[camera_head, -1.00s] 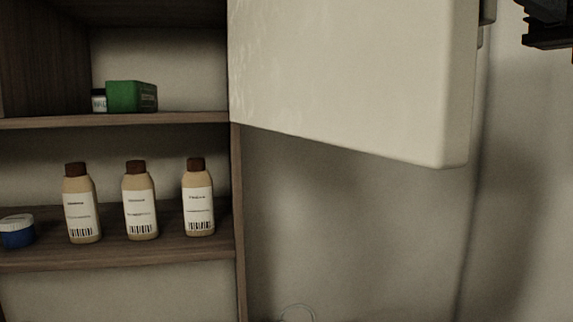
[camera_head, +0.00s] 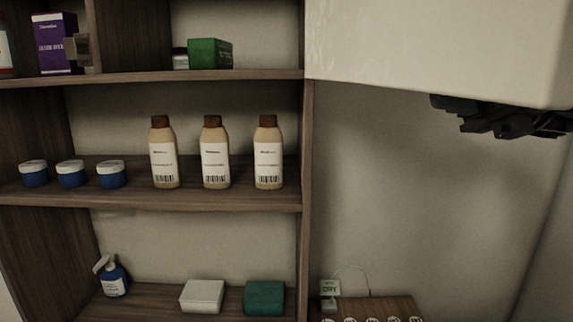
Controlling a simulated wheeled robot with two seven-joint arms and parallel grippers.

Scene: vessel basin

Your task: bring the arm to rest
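A black part that looks like my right gripper (camera_head: 500,118) shows at the upper right, just under the lower edge of a white open door panel (camera_head: 435,50). The panel hides its upper part, and I cannot make out its fingertips or whether it is open or shut. Nothing held can be seen at it. My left gripper is out of view.
A wooden shelf unit (camera_head: 150,202) fills the left, with three brown-capped bottles (camera_head: 214,155), blue jars (camera_head: 71,175), a green box (camera_head: 210,53) and a purple box (camera_head: 52,42). A wooden rack (camera_head: 370,308) stands lower right.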

